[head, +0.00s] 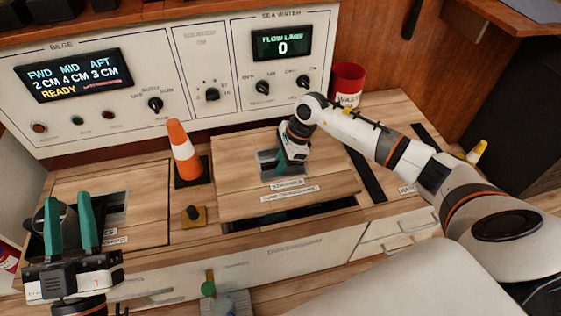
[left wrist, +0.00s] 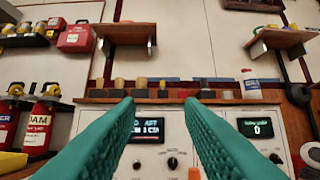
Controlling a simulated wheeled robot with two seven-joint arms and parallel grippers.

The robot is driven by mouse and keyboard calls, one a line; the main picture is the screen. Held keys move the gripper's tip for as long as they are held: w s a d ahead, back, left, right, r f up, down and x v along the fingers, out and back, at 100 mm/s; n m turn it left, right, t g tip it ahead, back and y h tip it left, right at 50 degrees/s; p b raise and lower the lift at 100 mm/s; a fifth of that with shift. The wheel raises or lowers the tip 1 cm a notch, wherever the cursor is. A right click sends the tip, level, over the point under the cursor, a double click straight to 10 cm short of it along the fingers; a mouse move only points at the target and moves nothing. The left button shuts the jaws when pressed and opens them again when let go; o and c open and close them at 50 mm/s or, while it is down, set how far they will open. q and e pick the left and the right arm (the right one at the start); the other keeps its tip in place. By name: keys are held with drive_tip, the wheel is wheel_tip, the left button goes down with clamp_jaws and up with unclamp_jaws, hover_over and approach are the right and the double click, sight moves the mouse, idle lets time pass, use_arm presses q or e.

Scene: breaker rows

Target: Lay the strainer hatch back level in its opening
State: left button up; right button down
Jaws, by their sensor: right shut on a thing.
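The strainer hatch (head: 235,193) is a wooden panel with white labels in the middle of the counter in the head view. Its front edge stands above the counter, and a dark strip of the opening (head: 318,211) shows beneath it. The hatch is not flush. My right gripper (head: 277,163) reaches down onto the grey pull plate of the hatch and is shut on it; the exact grip is partly hidden by the gripper. My left gripper (head: 69,208) is open and empty at the lower left, over the front left of the counter. Its teal fingers (left wrist: 163,125) stand wide apart in the left wrist view.
An orange and white cone (head: 184,152) stands left of the hatch, with a small black knob on a yellow plate (head: 194,216) in front of it. Another wooden hatch (head: 140,190) lies at left. A red bin (head: 347,84) stands behind my right arm. The control panel (head: 130,105) rises behind.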

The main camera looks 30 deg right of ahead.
use_arm(q)
drive_tip(key=shift+s+a+r+t+h+b, duration=0.1)
drive_tip(key=shift+s+r+t+h+b, duration=0.5)
drive_tip(key=shift+s+r+t, duration=1)
use_arm(e)
drive_tip(key=shift+w+f, duration=0.1)
drive_tip(key=shift+f, duration=0.55)
use_arm(q)
drive_tip(key=shift+w+r, duration=0.1)
drive_tip(key=shift+s+r+t, duration=0.2)
drive_tip(key=shift+s+t, duration=0.1)
use_arm(e)
drive_tip(key=shift+f, duration=0.15)
